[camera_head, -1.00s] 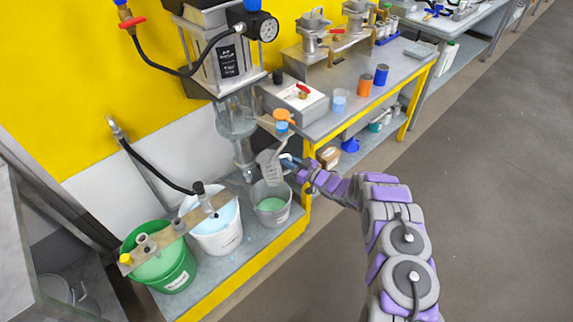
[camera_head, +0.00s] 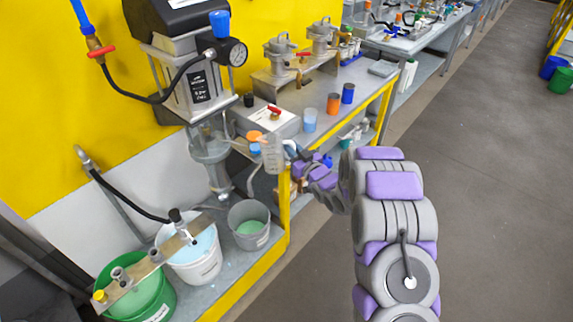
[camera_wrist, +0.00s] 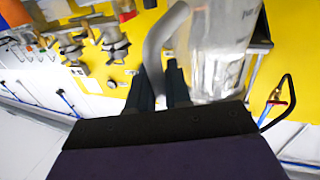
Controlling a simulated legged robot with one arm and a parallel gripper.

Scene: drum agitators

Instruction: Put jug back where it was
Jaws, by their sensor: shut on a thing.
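The jug (camera_head: 272,154) is clear, with markings on its side, and hangs in the air beside the yellow bench leg in the head view. It looks roughly upright there. My gripper (camera_head: 292,152) is at its right side and shut on its handle. In the wrist view the jug (camera_wrist: 222,45) fills the upper right, blurred and cut off by the top edge. Its grey handle (camera_wrist: 158,45) runs down to the fingers of my gripper (camera_wrist: 160,85). Whether the jug holds any liquid is unclear.
A grey bucket (camera_head: 249,225) with green liquid, a white bucket (camera_head: 196,262) and a green bucket (camera_head: 150,300) stand on the low shelf. The bench (camera_head: 345,92) holds blue and orange cups. A mixer column (camera_head: 210,155) stands close left of the jug. Open floor lies right.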

